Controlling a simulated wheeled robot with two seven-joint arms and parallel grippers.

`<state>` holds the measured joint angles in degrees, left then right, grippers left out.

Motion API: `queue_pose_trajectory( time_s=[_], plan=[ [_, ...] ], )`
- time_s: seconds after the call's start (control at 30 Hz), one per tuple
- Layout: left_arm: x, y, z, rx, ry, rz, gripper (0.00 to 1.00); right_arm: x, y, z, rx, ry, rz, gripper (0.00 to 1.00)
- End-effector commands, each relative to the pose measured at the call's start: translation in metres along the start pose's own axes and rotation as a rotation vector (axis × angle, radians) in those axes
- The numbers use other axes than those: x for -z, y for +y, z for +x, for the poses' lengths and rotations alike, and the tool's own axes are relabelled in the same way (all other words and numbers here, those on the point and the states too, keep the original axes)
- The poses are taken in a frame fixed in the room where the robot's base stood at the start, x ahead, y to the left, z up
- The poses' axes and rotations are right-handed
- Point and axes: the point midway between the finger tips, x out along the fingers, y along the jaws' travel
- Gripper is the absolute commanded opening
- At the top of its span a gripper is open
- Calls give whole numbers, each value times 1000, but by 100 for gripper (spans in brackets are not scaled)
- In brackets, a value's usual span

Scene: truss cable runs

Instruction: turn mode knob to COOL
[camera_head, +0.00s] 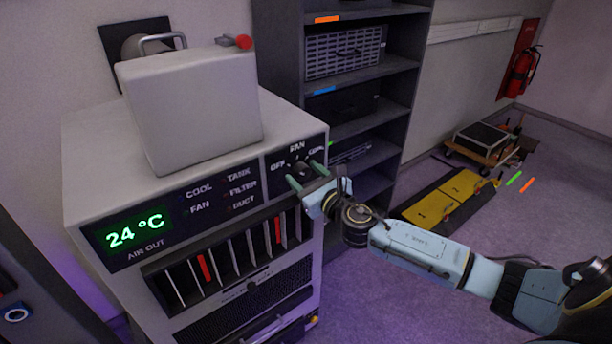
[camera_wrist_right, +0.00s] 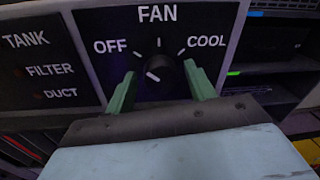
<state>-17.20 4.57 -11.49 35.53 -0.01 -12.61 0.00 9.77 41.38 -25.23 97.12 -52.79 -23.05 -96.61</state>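The mode knob (camera_wrist_right: 161,68) is a round black dial on the air unit's dark panel (camera_head: 282,172). In the right wrist view, OFF is at its upper left, FAN above and COOL at its upper right. A white mark on the knob sits at its lower left. The knob also shows, small, in the head view (camera_head: 299,168). My right gripper (camera_wrist_right: 160,78) has its green fingers open, one on each side of the knob, with gaps visible. It also shows in the head view (camera_head: 306,176). My left gripper is not in view.
The air unit (camera_head: 90,190) has a green 24 °C display (camera_head: 135,235) and a grey box (camera_head: 190,110) on top. A dark shelf rack (camera_head: 280,50) stands behind it to the right.

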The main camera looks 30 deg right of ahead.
Motion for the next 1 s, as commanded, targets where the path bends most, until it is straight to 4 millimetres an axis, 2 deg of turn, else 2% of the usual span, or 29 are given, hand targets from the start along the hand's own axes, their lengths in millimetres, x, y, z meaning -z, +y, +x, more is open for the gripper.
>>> queue_pose_trajectory(
  time_s=[0.03,0.23,0.3,0.67,1.0],
  plan=[
    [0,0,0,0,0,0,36,0,0,0,0,0,0,47],
    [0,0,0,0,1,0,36,0,0,0,0,0,0,21],
    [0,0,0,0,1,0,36,0,0,0,0,0,0,16],
    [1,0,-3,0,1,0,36,-1,0,0,0,5,73,16],
    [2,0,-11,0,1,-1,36,-1,-1,0,-3,24,339,16]
  ],
)
